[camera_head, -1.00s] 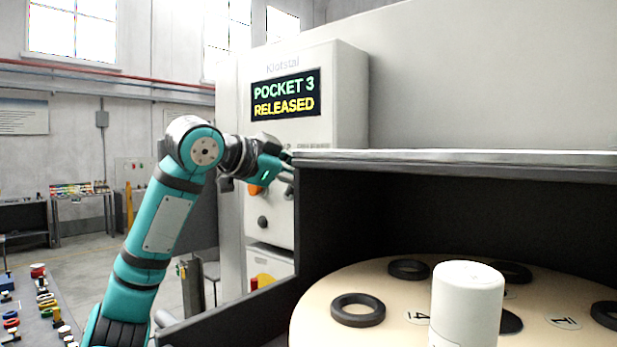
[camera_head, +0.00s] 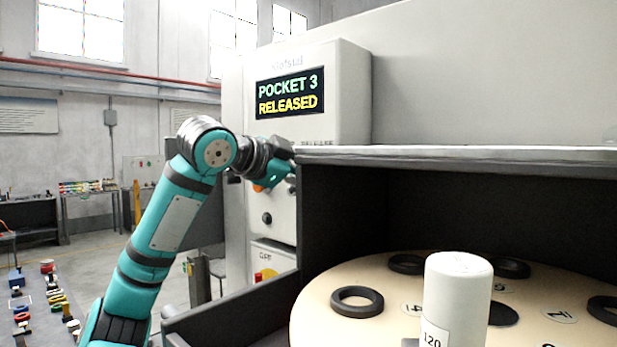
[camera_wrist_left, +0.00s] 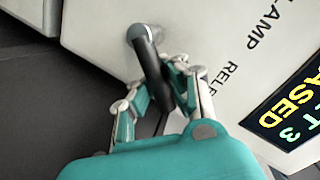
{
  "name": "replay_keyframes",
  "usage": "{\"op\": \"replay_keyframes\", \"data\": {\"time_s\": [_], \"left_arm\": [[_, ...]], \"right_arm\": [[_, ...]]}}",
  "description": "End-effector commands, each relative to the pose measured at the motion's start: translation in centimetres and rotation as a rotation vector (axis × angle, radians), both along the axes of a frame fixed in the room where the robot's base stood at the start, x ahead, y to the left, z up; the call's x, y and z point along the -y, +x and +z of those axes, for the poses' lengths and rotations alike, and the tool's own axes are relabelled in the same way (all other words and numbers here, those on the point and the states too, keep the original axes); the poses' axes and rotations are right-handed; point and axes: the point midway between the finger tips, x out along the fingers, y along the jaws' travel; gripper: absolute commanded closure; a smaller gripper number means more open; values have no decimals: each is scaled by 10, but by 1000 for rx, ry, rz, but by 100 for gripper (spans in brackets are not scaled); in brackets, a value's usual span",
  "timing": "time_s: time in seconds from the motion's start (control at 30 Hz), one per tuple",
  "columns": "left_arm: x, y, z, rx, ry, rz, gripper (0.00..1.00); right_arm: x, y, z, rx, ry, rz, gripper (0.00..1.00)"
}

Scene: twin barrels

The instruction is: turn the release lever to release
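The release lever (camera_wrist_left: 152,70) is a dark, rounded handle on a light panel marked "CLAMP RELE…" in the left wrist view. My left gripper (camera_wrist_left: 161,88) has one finger on each side of the lever, and the fingers appear closed on it. In the head view my teal left gripper (camera_head: 276,170) is at the front of the control box; the lever is mostly hidden there. The display (camera_head: 289,93) on the box reads "POCKET 3 RELEASED". My right gripper is not in view.
A dark-walled cabinet with a grey top edge (camera_head: 450,155) stands right of my left gripper. Inside, a beige turntable (camera_head: 325,325) carries dark rings (camera_head: 357,300); a white canister (camera_head: 457,290) stands in front. An orange button and black knob (camera_head: 267,218) are below the gripper.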

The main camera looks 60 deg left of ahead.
Motion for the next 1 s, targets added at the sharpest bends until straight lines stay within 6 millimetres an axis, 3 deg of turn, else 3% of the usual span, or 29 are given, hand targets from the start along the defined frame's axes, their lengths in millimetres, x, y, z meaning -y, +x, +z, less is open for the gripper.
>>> {"op": "replay_keyframes", "data": {"time_s": [0.1,0.4,0.77,1.0], "left_arm": [[4,2,-8,-23,-8,-9,100],[2,1,-5,-16,-6,-5,60],[3,-5,-1,-9,-5,-5,60],[13,-46,12,-7,-4,-4,60]], "right_arm": [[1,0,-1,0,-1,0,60],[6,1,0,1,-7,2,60],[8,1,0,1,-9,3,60],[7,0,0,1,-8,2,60]]}}
